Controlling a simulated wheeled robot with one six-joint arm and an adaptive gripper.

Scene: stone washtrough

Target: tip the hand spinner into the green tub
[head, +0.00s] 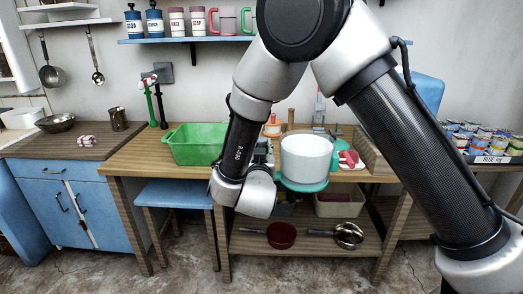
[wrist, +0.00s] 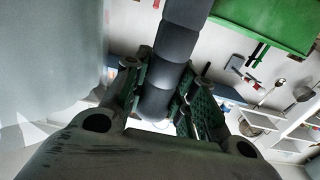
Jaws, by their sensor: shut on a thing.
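The hand spinner (head: 306,158) has a white drum on a teal base. It hangs upright in the air at the table's front edge. My gripper (wrist: 163,90) is shut on its dark grey handle (wrist: 178,45); the pale drum (wrist: 50,60) fills the left of the wrist view. In the head view my gripper (head: 262,156) is mostly hidden behind my wrist, just left of the drum. The green tub (head: 195,144) stands on the wooden table to the left of the spinner, its right end covered by my arm. It also shows in the wrist view (wrist: 262,25).
A blue stool (head: 176,194) stands below the tub. Behind the spinner are an orange-and-white item (head: 272,126) and other small things. Pans (head: 281,235) lie on the lower shelf. A blue cabinet (head: 66,205) is at left, a tin-filled crate (head: 490,158) at right.

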